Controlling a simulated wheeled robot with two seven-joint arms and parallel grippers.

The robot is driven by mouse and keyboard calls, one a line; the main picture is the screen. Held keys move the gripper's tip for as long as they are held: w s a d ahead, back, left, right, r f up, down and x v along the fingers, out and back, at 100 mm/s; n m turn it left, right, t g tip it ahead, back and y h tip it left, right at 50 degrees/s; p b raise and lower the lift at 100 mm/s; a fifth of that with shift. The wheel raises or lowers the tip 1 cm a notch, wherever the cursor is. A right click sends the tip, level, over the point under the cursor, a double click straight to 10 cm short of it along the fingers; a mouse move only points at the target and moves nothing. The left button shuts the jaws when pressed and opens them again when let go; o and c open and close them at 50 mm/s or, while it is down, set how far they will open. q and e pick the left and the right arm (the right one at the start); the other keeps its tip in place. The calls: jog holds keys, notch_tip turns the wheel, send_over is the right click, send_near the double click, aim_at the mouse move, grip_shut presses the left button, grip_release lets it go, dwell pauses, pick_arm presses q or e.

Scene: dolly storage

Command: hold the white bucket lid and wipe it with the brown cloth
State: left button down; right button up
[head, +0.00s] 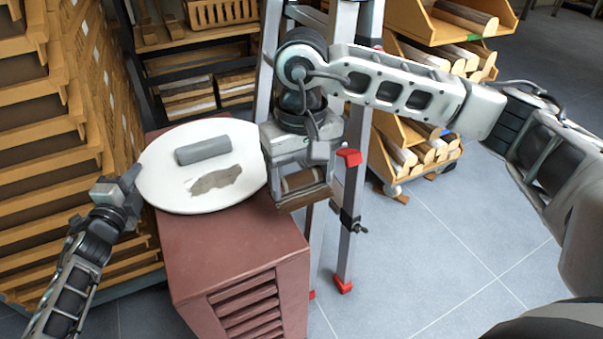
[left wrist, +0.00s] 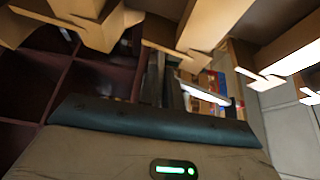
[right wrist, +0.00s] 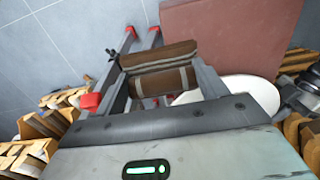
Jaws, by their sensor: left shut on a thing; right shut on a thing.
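The white bucket lid (head: 170,158) is round, with a grey cylindrical handle and an irregular brown stain on its face. It is over the top of a dark red cabinet and overhangs its left side. My left gripper (head: 131,186) is shut on the lid's left rim. My right gripper (head: 305,188) is shut on the brown cloth (head: 301,181), just right of the lid and apart from the stain. In the right wrist view the rolled cloth (right wrist: 160,75) shows between the fingers, with the lid (right wrist: 188,98) partly hidden behind my gripper.
The dark red cabinet (head: 228,245) has a slatted front. A stepladder (head: 352,200) with red feet stands close behind my right gripper. Wooden shelves (head: 40,130) line the left, and racks of logs (head: 410,150) stand behind. The grey floor at right (head: 450,250) is clear.

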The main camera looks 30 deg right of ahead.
jog(key=w+a+r, duration=0.3)
jog(key=w+a, duration=0.9)
jog(key=a, duration=0.2)
jog(key=shift+w+a+r, duration=0.3)
jog(key=shift+w+r, duration=0.05)
notch_tip(320, 180, down, 6)
jog(key=shift+f, duration=0.25)
jog(key=d, duration=0.4)
jog(key=shift+f, duration=0.2)
jog(key=shift+d, duration=0.75)
dwell(0.4)
